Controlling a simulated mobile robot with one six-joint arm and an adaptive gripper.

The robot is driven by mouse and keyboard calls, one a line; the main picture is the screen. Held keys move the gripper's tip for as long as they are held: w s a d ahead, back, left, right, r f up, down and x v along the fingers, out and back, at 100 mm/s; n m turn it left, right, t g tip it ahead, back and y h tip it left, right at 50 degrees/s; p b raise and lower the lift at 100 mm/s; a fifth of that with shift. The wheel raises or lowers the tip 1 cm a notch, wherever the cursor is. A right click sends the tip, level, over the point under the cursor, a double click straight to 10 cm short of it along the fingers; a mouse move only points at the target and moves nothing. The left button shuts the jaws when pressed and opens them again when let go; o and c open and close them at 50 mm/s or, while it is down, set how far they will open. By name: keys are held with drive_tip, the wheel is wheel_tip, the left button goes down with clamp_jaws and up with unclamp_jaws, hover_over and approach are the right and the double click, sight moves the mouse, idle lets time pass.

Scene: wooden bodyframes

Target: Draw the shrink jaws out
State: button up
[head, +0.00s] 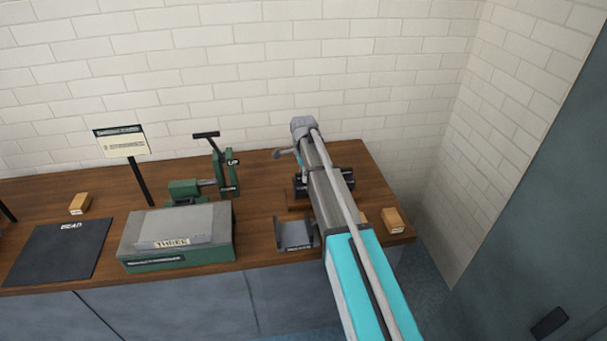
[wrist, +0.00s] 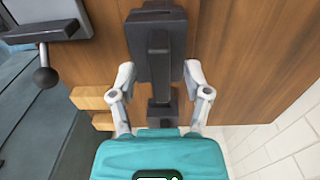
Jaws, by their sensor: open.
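My gripper (wrist: 158,76) is open, with its two pale grey fingers on either side of a dark upright bar. The bar (wrist: 159,58) stands in front of a dark block-like machine (wrist: 137,42). I see no clear contact between fingers and bar. I cannot tell which dark part is the shrink jaws. In the head view, my arm crosses in front of this dark machine (head: 346,177) and hides its middle. My gripper (head: 285,154) shows only partly there, at the arm's far end.
A green machine (head: 186,190) with an upright lever stands left of my arm. A green-based box (head: 165,262) marked THREE and a black BEAD mat (head: 60,247) lie further left. A grey tray (head: 295,235) and a wooden block (head: 393,219) flank my arm. A ball-knobbed lever (wrist: 45,77) shows in the wrist view.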

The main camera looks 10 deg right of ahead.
drive_tip(key=shift+r, duration=0.2)
wheel_tip(320, 180, up, 9)
drive_tip(key=p, duration=0.9)
idle(0.3)
drive_tip(key=shift+s, duration=0.1)
idle(1.2)
drive_tip(key=s+d+n, duration=0.1)
drive_tip(key=s+n, duration=1.7)
drive_tip(key=s, duration=1.1)
